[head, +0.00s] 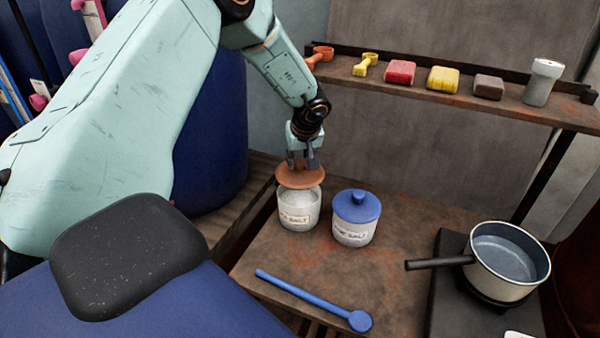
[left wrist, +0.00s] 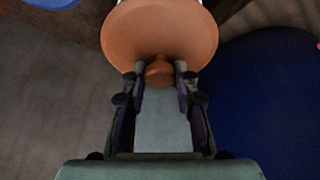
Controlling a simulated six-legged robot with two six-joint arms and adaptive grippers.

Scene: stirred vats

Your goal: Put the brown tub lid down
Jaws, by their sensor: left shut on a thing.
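The brown tub lid (head: 300,179) is a round disc with a knob. My left gripper (head: 303,163) is shut on the knob. In the left wrist view, the fingers (left wrist: 160,75) stand either side of the knob, and the lid's disc (left wrist: 160,30) spreads out beyond them. In the head view the lid is over the back of a white labelled tub (head: 298,212), whose pale contents show in front of the lid. I cannot tell whether the lid touches the tub's rim. My right gripper is not in view.
A second white tub with a blue lid (head: 357,205) stands just right. A blue spoon (head: 310,298) lies in front on the brown table. A pan (head: 505,262) sits at right on a dark hotplate. A shelf (head: 420,92) with scoops and coloured blocks runs behind.

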